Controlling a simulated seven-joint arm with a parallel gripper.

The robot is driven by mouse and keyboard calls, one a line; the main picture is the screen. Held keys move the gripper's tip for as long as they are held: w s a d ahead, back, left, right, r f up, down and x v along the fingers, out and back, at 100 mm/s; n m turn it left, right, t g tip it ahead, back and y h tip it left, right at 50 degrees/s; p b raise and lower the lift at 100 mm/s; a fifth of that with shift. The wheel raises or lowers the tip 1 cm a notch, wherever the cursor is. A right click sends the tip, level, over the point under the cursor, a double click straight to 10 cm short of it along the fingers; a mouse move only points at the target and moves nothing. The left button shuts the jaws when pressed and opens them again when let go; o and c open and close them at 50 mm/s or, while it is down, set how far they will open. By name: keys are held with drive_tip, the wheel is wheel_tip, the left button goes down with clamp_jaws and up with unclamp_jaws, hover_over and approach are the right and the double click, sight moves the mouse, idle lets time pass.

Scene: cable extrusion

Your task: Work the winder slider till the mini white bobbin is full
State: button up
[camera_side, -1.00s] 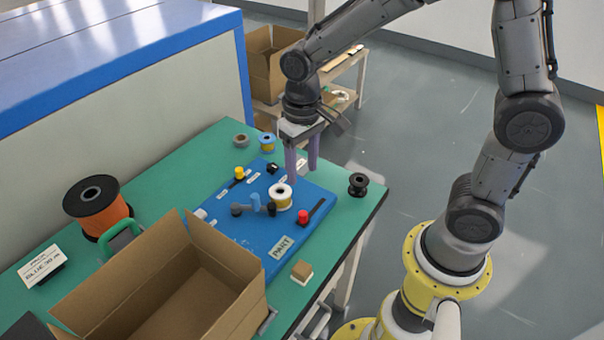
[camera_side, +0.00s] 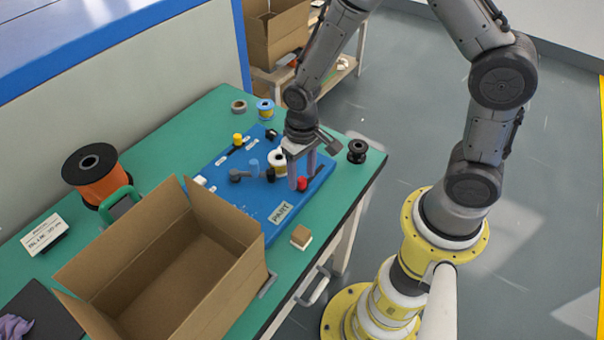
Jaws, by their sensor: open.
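The blue winder board (camera_side: 232,204) lies on the green bench. The mini white bobbin (camera_side: 277,162) is mounted on it, with a yellowish winding in its middle. A red slider knob (camera_side: 303,184) sits on the board's right side, and a yellow knob (camera_side: 238,139) sits at its back left; I cannot tell which is the winder slider. My gripper (camera_side: 302,180) is open, pointing down over the right side of the board. Its purple fingers are close to the red knob and partly hide it and its slot. Whether they touch the knob cannot be told.
An open cardboard box (camera_side: 175,265) stands at the bench front, left of the board. An orange cable spool (camera_side: 97,175) stands at the left. A black empty spool (camera_side: 357,151) stands right of the board. A small wooden block (camera_side: 301,237) lies near the front edge.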

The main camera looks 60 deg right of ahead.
drive_tip(key=shift+f, duration=0.4)
drive_tip(key=shift+c, duration=0.2)
clamp_jaws()
idle(1.0)
